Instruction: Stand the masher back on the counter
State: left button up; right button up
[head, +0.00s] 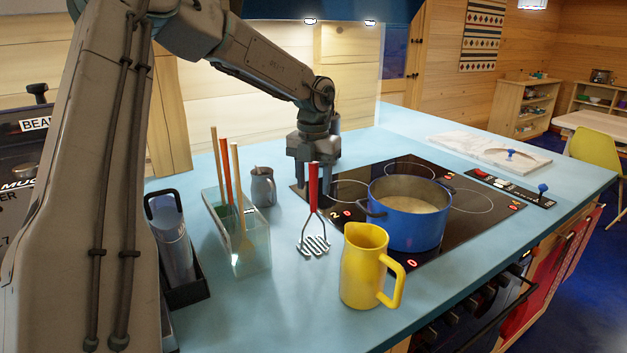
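The masher (313,190) has a red handle, a metal shaft and a zigzag wire head. It is upright, with its head down at the blue counter (300,310), left of the cooktop. My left gripper (312,184) points down at the handle's height. Its two fingers are apart, one showing on each side of the handle. The handle shows in front of the gripper; I cannot tell whether it is between the fingers or nearer to the camera. No contact is visible. My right gripper is out of view.
A yellow jug (362,270) stands close by at the front right. A blue pot (408,225) sits on the black cooktop (470,215). A clear utensil holder (240,240) and a grey jug (262,187) stand to the left. The counter in front of the masher is clear.

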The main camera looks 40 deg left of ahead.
pick_arm(q)
jog(key=shift+r, duration=0.1)
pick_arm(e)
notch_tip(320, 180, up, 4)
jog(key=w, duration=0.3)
pick_arm(q)
notch_tip(320, 180, up, 6)
jog(key=p, duration=0.2)
jog(key=shift+p, duration=0.4)
notch_tip(320, 180, up, 3)
jog(key=p, duration=0.3)
jog(key=shift+r+p, duration=0.75)
jog(key=shift+r, duration=0.05)
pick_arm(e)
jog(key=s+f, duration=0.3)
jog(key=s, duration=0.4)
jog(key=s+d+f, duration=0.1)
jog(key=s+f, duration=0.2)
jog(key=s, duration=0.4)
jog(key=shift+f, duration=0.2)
pick_arm(q)
jog(key=shift+f, duration=0.1)
